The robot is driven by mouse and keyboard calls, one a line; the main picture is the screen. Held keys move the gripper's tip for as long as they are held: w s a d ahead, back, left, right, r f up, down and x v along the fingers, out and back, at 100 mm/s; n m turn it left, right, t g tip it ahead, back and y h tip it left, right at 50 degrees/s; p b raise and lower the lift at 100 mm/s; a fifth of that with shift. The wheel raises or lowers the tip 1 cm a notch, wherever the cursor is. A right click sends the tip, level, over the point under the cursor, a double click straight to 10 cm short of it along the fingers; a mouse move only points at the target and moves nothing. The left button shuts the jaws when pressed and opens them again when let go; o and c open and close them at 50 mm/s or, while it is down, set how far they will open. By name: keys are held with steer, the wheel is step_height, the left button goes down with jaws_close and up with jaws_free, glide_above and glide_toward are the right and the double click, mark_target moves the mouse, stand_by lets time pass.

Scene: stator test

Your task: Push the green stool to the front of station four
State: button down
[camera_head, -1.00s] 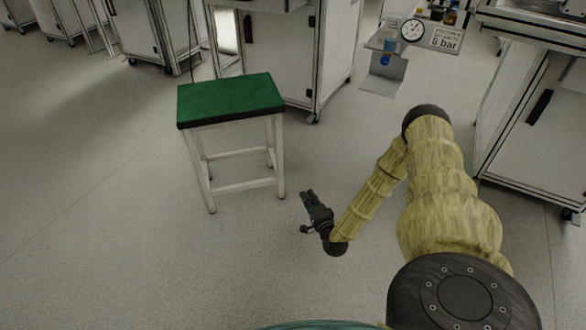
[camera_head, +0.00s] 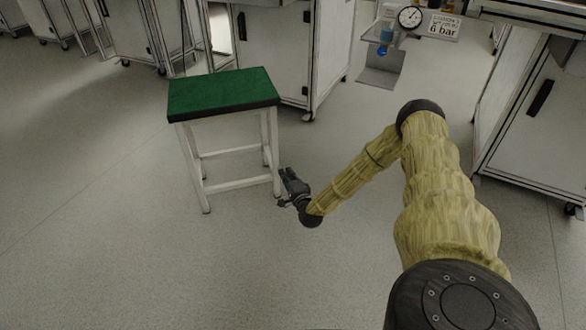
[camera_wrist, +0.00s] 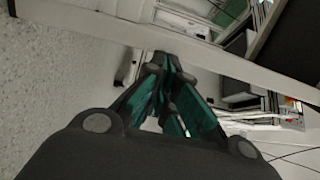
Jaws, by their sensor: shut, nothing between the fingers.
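The green stool (camera_head: 222,93) stands upright on the floor left of centre in the head view, with a green top, dark edge and white legs and rails. My gripper (camera_head: 285,178) is low, right beside the lower part of the stool's front right leg. It is shut and empty. In the wrist view, my gripper's fingers (camera_wrist: 168,75) are together, with a white bar (camera_wrist: 100,28), likely part of the stool, crossing just beyond them. I cannot tell whether they touch it. No label in view marks station four.
A white wheeled cabinet (camera_head: 276,50) stands close behind the stool. Another white cabinet (camera_head: 525,120) is at the right. The floor left of and before the stool is clear.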

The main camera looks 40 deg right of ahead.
steer(key=shift+w+a, duration=0.15)
steer(key=shift+w, duration=0.1)
